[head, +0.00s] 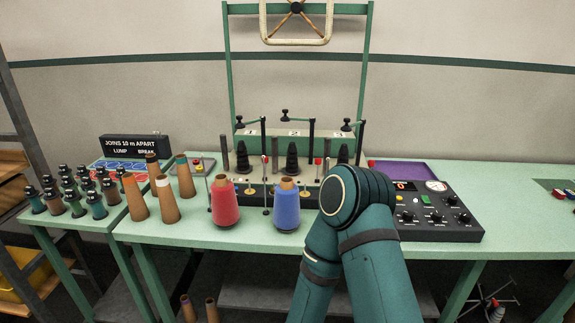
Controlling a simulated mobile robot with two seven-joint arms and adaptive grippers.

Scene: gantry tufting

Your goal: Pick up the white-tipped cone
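The white-tipped cone (168,203) is a brown cone with a pale tip. It stands upright on the green table, at the front right of a small group of brown cones on the left side. A teal arm of mine bends at the lower middle, right of the cones. Neither gripper shows in this view.
A red yarn cone (225,205) and a blue one (286,206) stand right of the brown cones. Several dark-topped bobbins (74,206) crowd the left. A black sign (135,146) stands behind. A control box (436,212) sits right, and the table's right part is mostly clear.

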